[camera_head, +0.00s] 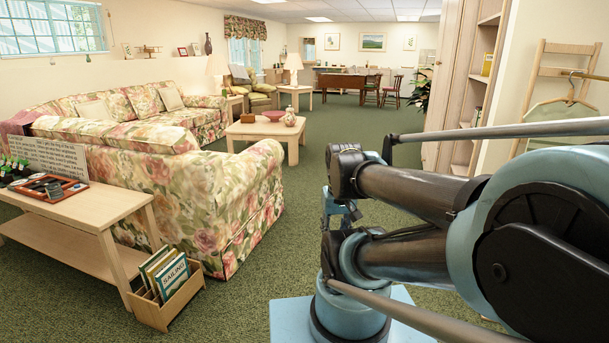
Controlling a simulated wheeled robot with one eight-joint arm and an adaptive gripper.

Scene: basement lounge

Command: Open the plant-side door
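A tall pale wood cabinet (446,85) stands at the right, with upright panels and open shelves showing in its right part. A leafy green plant (415,93) shows just left of it, partly hidden behind its edge. The panel on the plant side could be a door, but I cannot make out a handle, a hinge or how far it stands open. My arm crosses the right foreground and hides the cabinet's lower part. I cannot make out any gripper fingers in this view.
A floral sofa (205,195) and a low wooden side table (95,208) fill the left. A book box (165,295) sits on the floor. A coffee table (265,131) stands mid-room. A chair-like wooden rack (540,75) is at far right. Green carpet (345,125) is clear towards the back.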

